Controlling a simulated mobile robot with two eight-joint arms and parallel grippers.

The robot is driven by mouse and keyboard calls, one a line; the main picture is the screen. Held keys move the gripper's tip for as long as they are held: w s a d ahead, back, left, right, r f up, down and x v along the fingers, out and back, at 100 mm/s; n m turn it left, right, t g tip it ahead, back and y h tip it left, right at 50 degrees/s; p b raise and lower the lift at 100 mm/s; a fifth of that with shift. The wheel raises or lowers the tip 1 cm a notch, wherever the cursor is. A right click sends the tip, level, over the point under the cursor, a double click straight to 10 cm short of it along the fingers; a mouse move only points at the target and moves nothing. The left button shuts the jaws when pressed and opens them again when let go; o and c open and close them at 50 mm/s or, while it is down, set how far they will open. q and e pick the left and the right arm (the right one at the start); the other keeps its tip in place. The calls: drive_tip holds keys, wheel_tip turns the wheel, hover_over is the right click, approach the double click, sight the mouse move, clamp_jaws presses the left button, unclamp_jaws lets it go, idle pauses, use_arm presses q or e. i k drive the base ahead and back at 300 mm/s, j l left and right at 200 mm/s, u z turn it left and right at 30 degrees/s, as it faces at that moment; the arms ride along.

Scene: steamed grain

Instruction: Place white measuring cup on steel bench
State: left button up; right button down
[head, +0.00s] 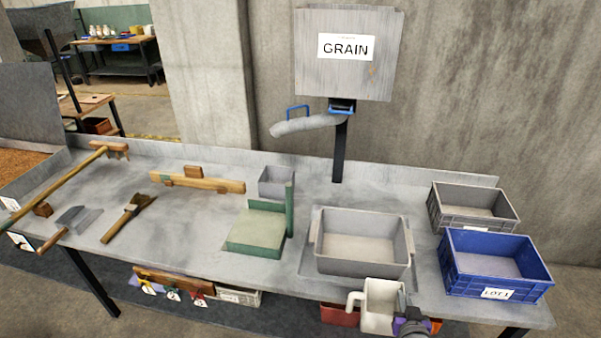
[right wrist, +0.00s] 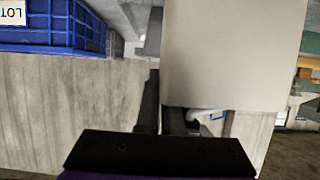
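The white measuring cup (head: 378,308) is upright at the front edge of the steel bench (head: 180,225), in front of the large grey tub, with its handle to the left. My right gripper (head: 408,318) is at the cup's right side and appears shut on its wall. In the right wrist view the cup's pale wall (right wrist: 235,50) fills the middle, against the dark fingers (right wrist: 160,105); the cup hides part of them. Nothing shows under the cup to hold it up besides my gripper. My left gripper is not in view.
A large grey tub (head: 362,263), a blue crate (head: 497,288) and a grey crate (head: 472,224) crowd the bench's right side. A green scale (head: 256,235) stands mid-bench. Wooden tools, including a long rake (head: 75,190), lie left. Bare steel shows between tools and scale.

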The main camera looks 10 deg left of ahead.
sight(187, 222)
drive_tip(key=i+j+u, duration=0.1)
drive_tip(key=j+u, duration=0.2)
drive_tip(key=u, duration=0.15)
drive_tip(key=i+j+u, duration=0.15)
drive_tip(key=j+u, duration=0.15)
drive_tip(key=u, duration=0.2)
drive_tip(key=i+j+u, duration=0.15)
drive_tip(key=u, duration=0.3)
drive_tip(key=i+j+u, duration=0.2)
drive_tip(key=u, duration=0.25)
drive_tip(key=i+j+z, duration=0.15)
drive_tip(key=i, duration=0.3)
drive_tip(key=i+j+z, duration=0.2)
drive_tip(key=i+j, duration=0.15)
drive_tip(key=i+j+z, duration=0.1)
drive_tip(key=z, duration=0.3)
drive_tip(key=i+j+z, duration=0.2)
drive_tip(key=z, duration=0.15)
drive_tip(key=i+j+z, duration=0.15)
drive_tip(key=z, duration=0.25)
drive_tip(key=i+j+z, duration=0.1)
drive_tip(key=j+z, duration=0.25)
drive_tip(key=l, duration=0.05)
